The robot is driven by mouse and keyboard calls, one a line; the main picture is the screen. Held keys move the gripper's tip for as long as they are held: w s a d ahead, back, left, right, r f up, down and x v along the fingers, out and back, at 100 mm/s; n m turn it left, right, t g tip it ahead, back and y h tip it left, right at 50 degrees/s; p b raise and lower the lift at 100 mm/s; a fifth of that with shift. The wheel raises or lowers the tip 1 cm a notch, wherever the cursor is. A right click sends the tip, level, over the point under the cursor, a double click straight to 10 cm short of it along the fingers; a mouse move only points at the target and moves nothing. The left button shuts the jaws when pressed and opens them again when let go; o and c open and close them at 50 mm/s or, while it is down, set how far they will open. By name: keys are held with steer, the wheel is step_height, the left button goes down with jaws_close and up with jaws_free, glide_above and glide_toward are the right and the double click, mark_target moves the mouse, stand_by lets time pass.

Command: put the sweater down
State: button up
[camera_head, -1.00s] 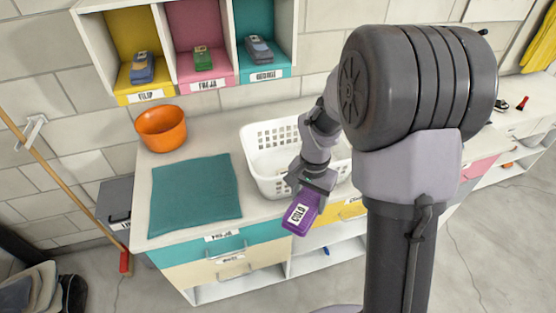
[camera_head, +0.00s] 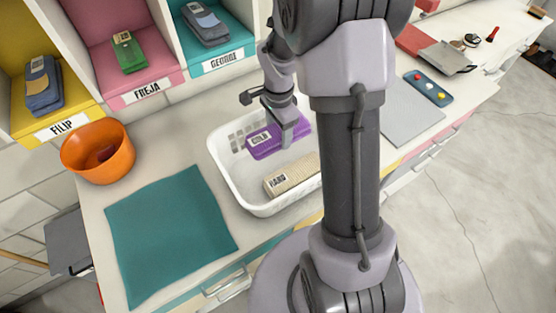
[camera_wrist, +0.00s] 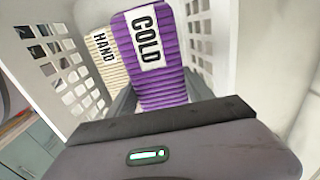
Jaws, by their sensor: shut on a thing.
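The sweater is a folded purple bundle (camera_head: 278,138) with a white label reading COLD. My gripper (camera_head: 287,126) is shut on it, inside or just above the white basket (camera_head: 228,178); I cannot tell whether it touches the bottom. In the wrist view the purple sweater (camera_wrist: 157,65) fills the middle between the fingers, with the basket wall (camera_wrist: 55,60) to the left. A folded beige garment (camera_head: 292,177) labelled HAND lies in the basket, nearer the front; it also shows in the wrist view (camera_wrist: 108,60), left of the purple one.
A teal cloth (camera_head: 170,235) lies flat left of the basket, and an orange bowl (camera_head: 97,150) stands behind it. Cubbies labelled FILIP, FREJA and GEORGE hold folded garments above the counter. A grey board (camera_head: 412,120) lies to the right. My column hides part of the basket's right side.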

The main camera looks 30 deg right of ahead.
mark_target(278, 157)
step_height(278, 157, down, 9)
steer(key=shift+s+r+b, duration=0.15)
steer(key=shift+b, duration=0.95)
steer(key=shift+w+f, duration=0.2)
steer(key=shift+f, duration=0.15)
steer(key=o, duration=1.4)
